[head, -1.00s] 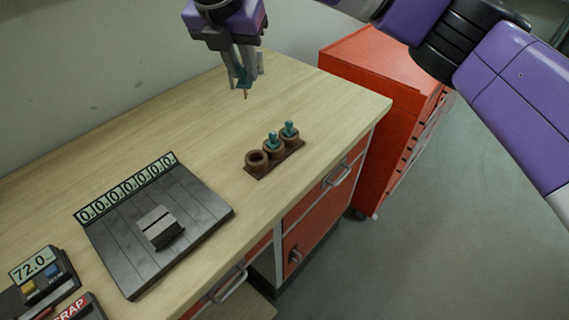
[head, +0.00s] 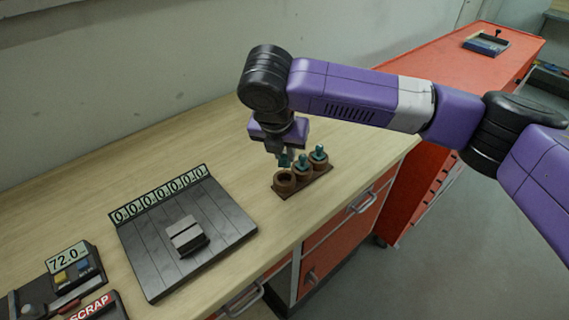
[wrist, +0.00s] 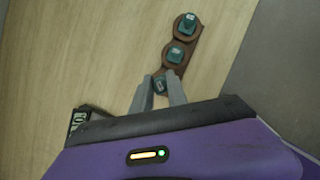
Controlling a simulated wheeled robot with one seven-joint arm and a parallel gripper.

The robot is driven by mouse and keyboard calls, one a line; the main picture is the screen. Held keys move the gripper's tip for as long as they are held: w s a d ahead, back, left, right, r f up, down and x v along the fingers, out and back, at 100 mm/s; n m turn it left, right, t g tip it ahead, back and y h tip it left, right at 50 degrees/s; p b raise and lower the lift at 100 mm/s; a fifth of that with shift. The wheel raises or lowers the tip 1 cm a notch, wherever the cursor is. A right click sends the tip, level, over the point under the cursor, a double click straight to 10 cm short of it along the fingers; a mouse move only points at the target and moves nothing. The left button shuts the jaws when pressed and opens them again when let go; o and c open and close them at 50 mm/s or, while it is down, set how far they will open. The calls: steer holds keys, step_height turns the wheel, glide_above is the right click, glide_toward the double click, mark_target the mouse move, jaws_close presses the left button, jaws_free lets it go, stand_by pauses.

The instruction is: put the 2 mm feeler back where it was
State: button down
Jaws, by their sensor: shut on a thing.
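My gripper (head: 285,158) is shut on a teal-handled feeler (wrist: 160,87), which it holds just above the left cup (head: 284,183) of a brown three-cup rack (head: 318,184). The inside of that cup looks dark and empty in the head view. The feeler's lower tip is too small to make out, so I cannot tell whether it has entered the cup. Two other teal-handled feelers stand upright in the middle cup (head: 303,163) and the right cup (head: 319,154). In the wrist view my fingers largely hide the left cup. The size marks are not readable.
A dark grooved plate (head: 160,250) with a grey block (head: 187,236) and a strip of zeros lies left of the rack. A box reading 72.0 (head: 72,262) and a SCRAP bin (head: 97,305) are at the lower left. Bare wood surrounds the rack.

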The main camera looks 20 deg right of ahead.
mark_target(284, 164)
steer(key=shift+f, duration=2.3)
steer(key=shift+f, duration=0.1)
steer(key=c, duration=1.3)
jaws_free()
steer(key=b+v, duration=0.1)
steer(key=v, duration=1.1)
